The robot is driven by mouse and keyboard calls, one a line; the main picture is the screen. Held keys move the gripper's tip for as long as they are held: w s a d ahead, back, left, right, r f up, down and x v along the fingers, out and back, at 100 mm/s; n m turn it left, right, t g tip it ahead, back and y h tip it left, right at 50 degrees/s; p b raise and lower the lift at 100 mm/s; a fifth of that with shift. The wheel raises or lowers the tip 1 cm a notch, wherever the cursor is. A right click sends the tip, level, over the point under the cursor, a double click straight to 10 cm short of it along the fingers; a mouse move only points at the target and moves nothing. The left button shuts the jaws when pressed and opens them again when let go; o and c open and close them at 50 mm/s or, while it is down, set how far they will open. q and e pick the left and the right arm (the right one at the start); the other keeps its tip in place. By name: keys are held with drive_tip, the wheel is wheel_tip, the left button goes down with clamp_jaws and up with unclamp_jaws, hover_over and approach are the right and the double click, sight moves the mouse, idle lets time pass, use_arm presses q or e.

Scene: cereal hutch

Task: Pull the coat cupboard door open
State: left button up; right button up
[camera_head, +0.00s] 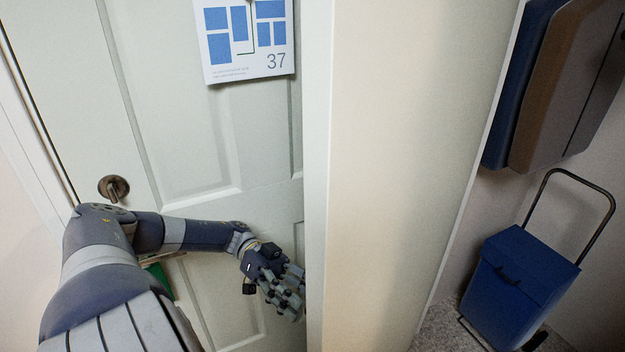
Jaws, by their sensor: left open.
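A white panelled door (185,110) fills the left half of the head view and looks shut in its frame. A dark bronze handle (114,187) sits near its left edge, just above my left arm. My left gripper (290,300) is in front of the lower right part of the door, near its right edge, well to the right of and below the handle. It is open and holds nothing that I can see. My left forearm hides part of the door below the handle. My right gripper is not in view.
A sign (245,40) with blue blocks and "37" hangs on the door. A cream wall end (400,150) stands right of the door. Beyond it are a blue wheeled box (522,280) and a blue and brown wall unit (560,90). A green item (160,280) shows behind my arm.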

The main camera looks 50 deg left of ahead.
use_arm(q)
drive_tip(key=shift+s+a, duration=0.15)
drive_tip(key=shift+a, duration=2.05)
